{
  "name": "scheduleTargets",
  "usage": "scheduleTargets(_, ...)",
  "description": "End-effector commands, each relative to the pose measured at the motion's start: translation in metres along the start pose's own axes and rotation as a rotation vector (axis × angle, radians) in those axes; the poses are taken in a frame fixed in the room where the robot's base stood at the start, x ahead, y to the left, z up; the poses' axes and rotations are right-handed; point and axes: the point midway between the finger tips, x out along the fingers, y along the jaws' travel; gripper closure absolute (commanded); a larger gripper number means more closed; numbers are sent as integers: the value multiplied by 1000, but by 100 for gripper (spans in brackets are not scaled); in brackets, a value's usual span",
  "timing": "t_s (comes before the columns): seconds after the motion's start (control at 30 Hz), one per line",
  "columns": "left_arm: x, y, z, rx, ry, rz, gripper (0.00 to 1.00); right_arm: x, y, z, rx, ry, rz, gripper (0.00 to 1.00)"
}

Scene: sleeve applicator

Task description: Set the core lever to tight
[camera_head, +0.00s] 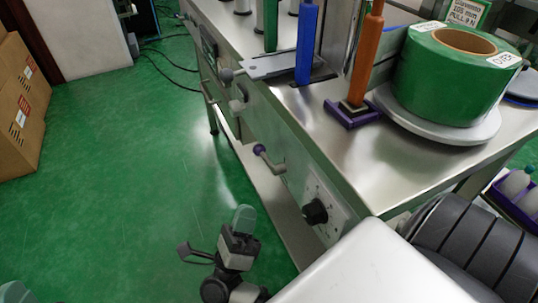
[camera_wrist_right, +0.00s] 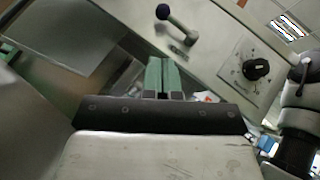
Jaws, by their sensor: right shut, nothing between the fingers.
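A lever with a purple knob (camera_head: 259,149) sticks out from the front of the steel machine. It also shows in the right wrist view (camera_wrist_right: 178,24), with small marks beside its base that I cannot read. I cannot read a label naming it as the core lever. My right gripper (camera_head: 243,216) is shut and empty, in front of the machine and below the lever, apart from it. Its green fingers (camera_wrist_right: 163,76) are together in the right wrist view. Part of what looks like my left gripper (camera_head: 14,292) shows at the bottom left corner; its jaws are cut off.
A black dial (camera_head: 315,211) sits on a white plate right of the lever. A green roll (camera_head: 454,77) rests on a round plate on the machine's top, near orange (camera_head: 367,49) and blue (camera_head: 306,45) posts. Cardboard boxes (camera_head: 22,105) stand left. The green floor between is open.

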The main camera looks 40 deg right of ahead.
Motion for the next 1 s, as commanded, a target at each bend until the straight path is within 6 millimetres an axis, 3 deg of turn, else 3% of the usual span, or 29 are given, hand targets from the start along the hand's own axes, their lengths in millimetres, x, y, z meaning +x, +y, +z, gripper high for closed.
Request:
scheduleTargets(0.37,1,0,1,0,-7,0,42,7,0,0,-2,-1,-1,100)
scheduleTargets(0.8,1,0,5,2,-36,0,42,80,0,1,-2,-3,-1,100)
scheduleTargets(1.0,1,0,5,2,-35,0,42,98,0,1,-3,-3,-1,100)
